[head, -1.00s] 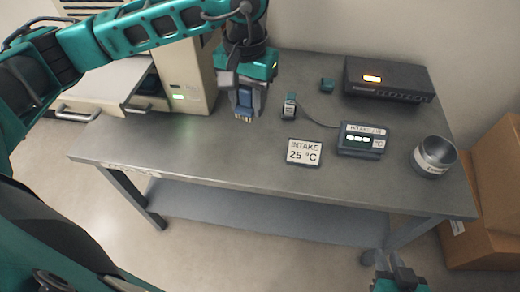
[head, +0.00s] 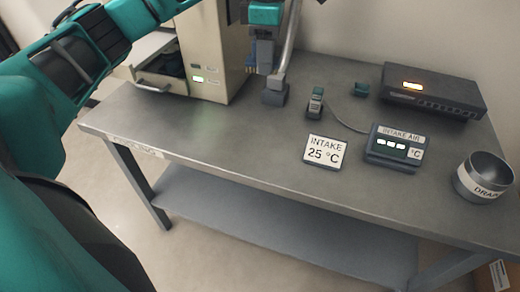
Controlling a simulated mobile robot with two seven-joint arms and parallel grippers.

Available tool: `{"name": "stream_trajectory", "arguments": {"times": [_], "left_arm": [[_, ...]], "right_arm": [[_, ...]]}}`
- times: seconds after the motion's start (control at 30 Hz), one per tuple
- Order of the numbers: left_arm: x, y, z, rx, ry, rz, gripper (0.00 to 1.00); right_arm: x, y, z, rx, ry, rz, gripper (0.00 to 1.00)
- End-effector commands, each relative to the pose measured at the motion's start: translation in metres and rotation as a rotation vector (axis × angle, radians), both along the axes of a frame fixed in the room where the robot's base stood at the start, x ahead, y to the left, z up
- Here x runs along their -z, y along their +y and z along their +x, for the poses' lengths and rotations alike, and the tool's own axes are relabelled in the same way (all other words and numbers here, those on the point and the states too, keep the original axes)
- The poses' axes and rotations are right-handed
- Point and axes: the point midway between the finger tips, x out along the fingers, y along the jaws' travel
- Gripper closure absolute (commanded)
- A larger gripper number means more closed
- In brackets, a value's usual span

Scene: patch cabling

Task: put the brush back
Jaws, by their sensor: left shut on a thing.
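My left gripper (head: 262,46) is at the top of the head view, in front of the beige cabinet's right side. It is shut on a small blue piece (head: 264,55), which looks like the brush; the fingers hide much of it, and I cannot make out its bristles. Just right of and below it, a grey block (head: 275,93) stands on the table at the foot of a slanted metal tube (head: 291,38). I cannot tell whether the held piece touches the tube or block. My right gripper is out of view.
The beige cabinet (head: 215,60) with a pulled-out drawer (head: 152,72) stands left. A connector (head: 316,104), an intake sign (head: 325,152), a display unit (head: 396,148), a black box (head: 432,90), a small teal block (head: 360,89) and a cup (head: 484,178) stand right. The table's front (head: 200,150) is clear.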

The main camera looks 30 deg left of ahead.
Motion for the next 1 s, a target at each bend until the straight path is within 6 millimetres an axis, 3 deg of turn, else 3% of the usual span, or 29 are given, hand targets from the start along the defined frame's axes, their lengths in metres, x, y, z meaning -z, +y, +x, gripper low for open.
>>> {"name": "stream_trajectory", "arguments": {"times": [0.1, 0.27, 0.7, 0.83, 1.0], "left_arm": [[0.003, 0.007, 0.003, -0.138, -0.001, -0.006, 1.0], [0.013, 0.01, 0.003, -0.209, 0.002, -0.009, 1.0], [0.126, 0.009, 0.002, -0.209, 0.005, -0.008, 1.0], [0.148, 0.009, 0.003, -0.208, 0.002, -0.01, 1.0], [0.16, 0.009, 0.003, -0.208, 0.001, -0.009, 1.0]], "right_arm": [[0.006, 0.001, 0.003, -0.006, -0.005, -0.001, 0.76], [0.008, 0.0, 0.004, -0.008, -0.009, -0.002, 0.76], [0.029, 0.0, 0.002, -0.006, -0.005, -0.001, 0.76], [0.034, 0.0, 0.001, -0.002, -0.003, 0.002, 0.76], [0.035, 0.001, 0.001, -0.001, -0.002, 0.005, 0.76]]}}
